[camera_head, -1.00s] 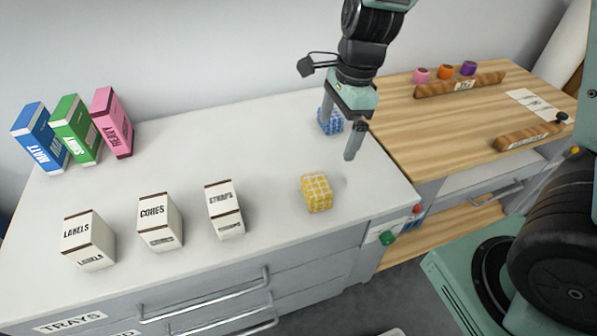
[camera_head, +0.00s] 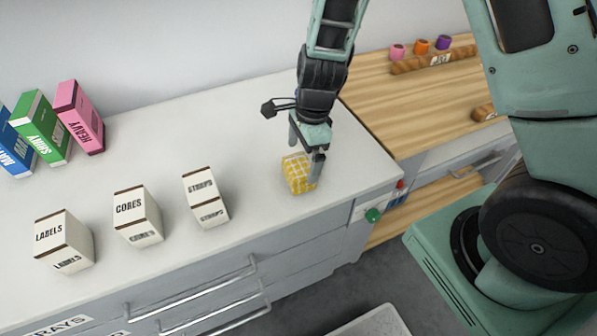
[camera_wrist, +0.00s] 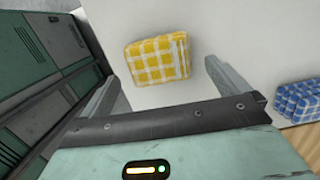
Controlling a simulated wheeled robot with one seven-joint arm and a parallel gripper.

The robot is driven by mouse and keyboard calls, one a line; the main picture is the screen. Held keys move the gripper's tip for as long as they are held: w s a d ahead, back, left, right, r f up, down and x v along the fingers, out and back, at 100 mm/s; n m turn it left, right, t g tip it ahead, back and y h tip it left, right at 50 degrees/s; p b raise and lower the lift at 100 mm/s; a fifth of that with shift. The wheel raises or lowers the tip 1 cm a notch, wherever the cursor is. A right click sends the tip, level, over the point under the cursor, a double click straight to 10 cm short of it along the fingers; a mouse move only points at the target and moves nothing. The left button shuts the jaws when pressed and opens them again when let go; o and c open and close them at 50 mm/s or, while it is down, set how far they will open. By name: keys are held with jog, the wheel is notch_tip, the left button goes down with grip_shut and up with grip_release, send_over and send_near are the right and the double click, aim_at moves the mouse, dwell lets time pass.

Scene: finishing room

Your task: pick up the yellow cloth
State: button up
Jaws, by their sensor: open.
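The yellow cloth (camera_head: 297,175) is a folded yellow-and-white checked block on the white counter, near its right front corner. My gripper (camera_head: 305,160) is right by it in the head view, with one finger overlapping the cloth's right side. In the wrist view the cloth (camera_wrist: 158,60) lies ahead of the open jaws (camera_wrist: 160,80), between the lines of the two fingers. The jaws are empty. Whether a finger touches the cloth cannot be told.
A blue checked cloth (camera_wrist: 297,101) lies to the right in the wrist view. White boxes marked LABELS (camera_head: 64,240), CORES (camera_head: 137,215) and STRAPS (camera_head: 206,199) stand left along the counter (camera_head: 215,130). A wooden bench (camera_head: 375,95) adjoins it at right.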

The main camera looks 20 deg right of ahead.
aim_at(299, 164)
jog(key=f, duration=0.2)
jog(key=a+f, duration=0.1)
jog(key=f, duration=0.1)
jog(key=c, duration=0.9)
jog(key=shift+r, duration=0.1)
